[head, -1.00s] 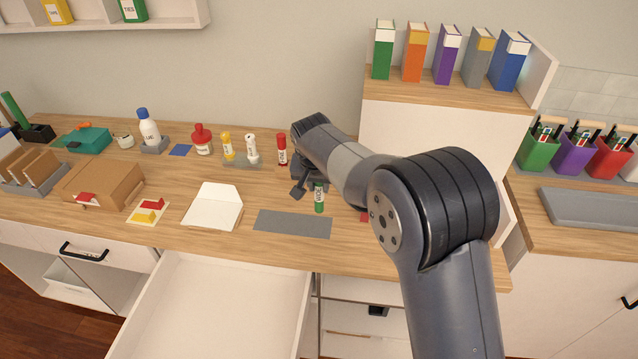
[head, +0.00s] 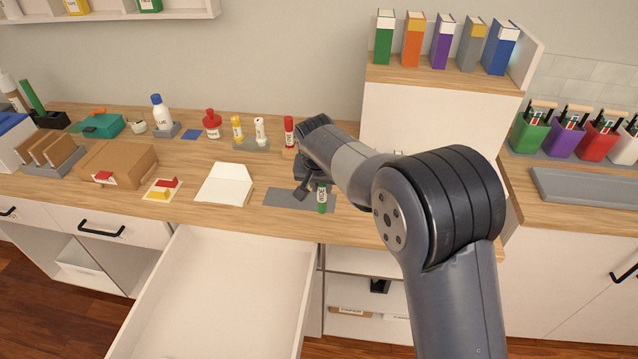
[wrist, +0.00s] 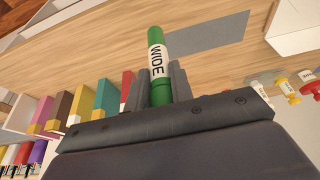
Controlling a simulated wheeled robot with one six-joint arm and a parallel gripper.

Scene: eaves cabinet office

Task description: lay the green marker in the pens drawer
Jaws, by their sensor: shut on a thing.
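The green marker (head: 322,198), with a white label, is upright in the head view, in front of my arm near the counter's front edge. In the wrist view the marker (wrist: 158,62) reads "WIDE" and stands between the two fingers of my gripper (wrist: 160,85), which is shut on it. My gripper also shows in the head view (head: 312,190), partly hidden by my arm. An open, empty-looking drawer (head: 220,290) is pulled out below the counter at front left of the gripper. No label on it is visible, so I cannot tell if it is the pens drawer.
A grey mat (head: 285,198) lies by the marker. Colored binders (head: 440,42) stand on the raised shelf. Air above the open drawer is clear.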

